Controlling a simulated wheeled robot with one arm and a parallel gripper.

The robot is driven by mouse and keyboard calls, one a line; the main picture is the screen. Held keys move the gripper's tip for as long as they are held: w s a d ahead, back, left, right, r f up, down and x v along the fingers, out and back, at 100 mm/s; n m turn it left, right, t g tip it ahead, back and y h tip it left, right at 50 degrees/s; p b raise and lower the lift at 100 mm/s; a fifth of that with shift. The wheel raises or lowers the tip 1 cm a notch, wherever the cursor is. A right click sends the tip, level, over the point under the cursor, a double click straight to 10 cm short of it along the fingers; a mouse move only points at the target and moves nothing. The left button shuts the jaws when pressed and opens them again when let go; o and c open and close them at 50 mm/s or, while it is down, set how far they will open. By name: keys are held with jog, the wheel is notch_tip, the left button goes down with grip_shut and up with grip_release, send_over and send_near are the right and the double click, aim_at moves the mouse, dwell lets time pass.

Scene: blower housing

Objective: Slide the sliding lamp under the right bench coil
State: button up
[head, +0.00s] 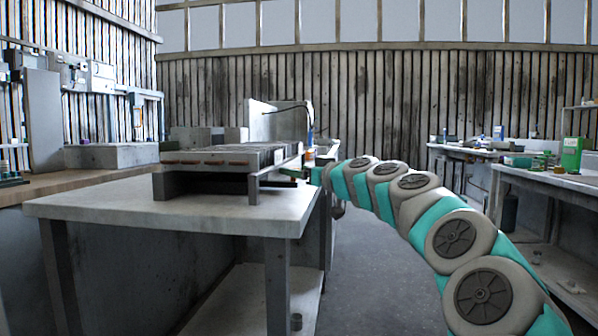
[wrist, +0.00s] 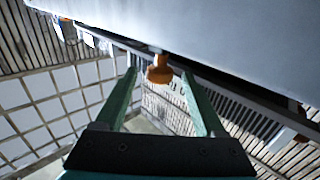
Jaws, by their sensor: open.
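My gripper (wrist: 159,75) is open in the wrist view, with one green finger on each side of an orange knob (wrist: 159,68). The knob hangs below a dark rail along the edge of a large pale surface (wrist: 215,35). I cannot tell whether the knob belongs to the sliding lamp. Contact between fingers and knob does not show. In the head view my gripper (head: 296,173) is small and partly hidden at the right end of a slatted grey unit (head: 215,158), possibly a bench coil. The lamp is not clearly recognisable there.
The unit stands on a grey table (head: 120,206) with a lower shelf. Benches with small items, including a green box (head: 571,155), stand at the right. Open floor lies between.

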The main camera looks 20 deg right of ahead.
jog(key=shift+c, duration=0.4)
grip_shut()
dwell(1.0)
